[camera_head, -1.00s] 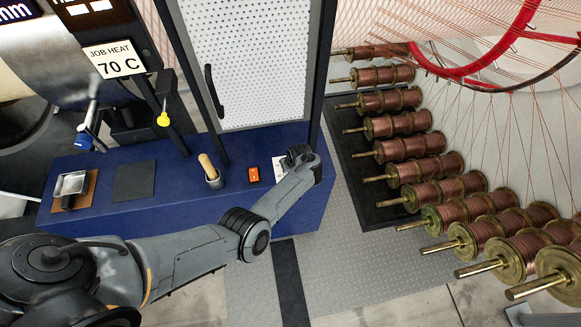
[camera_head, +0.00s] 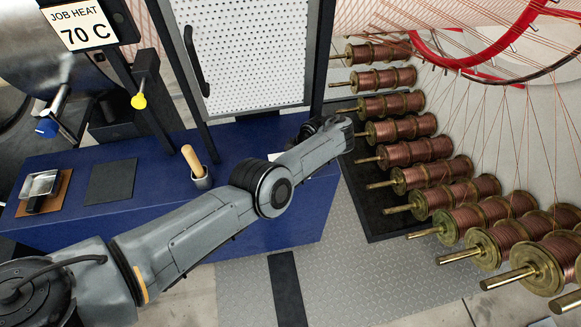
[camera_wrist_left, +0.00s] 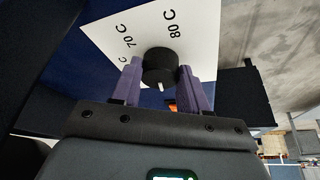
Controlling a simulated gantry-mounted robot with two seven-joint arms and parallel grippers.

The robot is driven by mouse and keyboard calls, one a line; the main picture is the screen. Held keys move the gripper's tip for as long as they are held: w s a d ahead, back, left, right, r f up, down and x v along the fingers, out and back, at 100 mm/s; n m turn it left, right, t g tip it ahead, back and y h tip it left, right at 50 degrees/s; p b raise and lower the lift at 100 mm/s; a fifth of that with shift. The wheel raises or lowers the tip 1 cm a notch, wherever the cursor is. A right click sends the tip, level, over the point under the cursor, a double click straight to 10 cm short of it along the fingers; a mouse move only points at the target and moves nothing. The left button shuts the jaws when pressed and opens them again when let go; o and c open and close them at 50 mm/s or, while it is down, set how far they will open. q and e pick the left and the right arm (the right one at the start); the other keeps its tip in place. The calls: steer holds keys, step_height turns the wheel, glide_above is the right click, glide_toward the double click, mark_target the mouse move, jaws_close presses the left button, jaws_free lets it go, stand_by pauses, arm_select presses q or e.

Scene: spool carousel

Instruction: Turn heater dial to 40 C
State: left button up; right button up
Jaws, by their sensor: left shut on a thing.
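The heater dial (camera_wrist_left: 160,62) is a round black knob on a white scale plate (camera_wrist_left: 180,22) in the left wrist view. The marks 70 C and 80 C are readable on the plate; another mark is partly cut off. My left gripper (camera_wrist_left: 160,78) has its two purple fingers shut on the dial, one on each side. A small white line shows on the knob's near edge. In the head view, my left arm reaches across the blue bench (camera_head: 120,212) and hides the dial and fingers. A sign (camera_head: 80,24) there reads JOB HEAT 70 C. My right gripper is out of view.
A cup with a wooden-handled tool (camera_head: 201,182) stands on the bench left of my wrist. Copper wire spools (camera_head: 415,151) line the right. A perforated door (camera_head: 252,50) stands behind the bench.

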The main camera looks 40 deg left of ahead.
arm_select(q)
steer(key=shift+a+f+n+g+h+b, duration=0.15)
steer(key=shift+n+g+h+b, duration=0.25)
steer(key=shift+n+b, duration=1.5)
steer(key=shift+b, duration=0.35)
steer(key=o, duration=1.1)
steer(key=shift+w, duration=0.1)
steer(key=shift+c, duration=0.2)
steer(key=shift+r, duration=0.2)
steer(key=p+v, duration=0.3)
steer(key=v, duration=0.4)
steer(key=shift+w+r, duration=0.1)
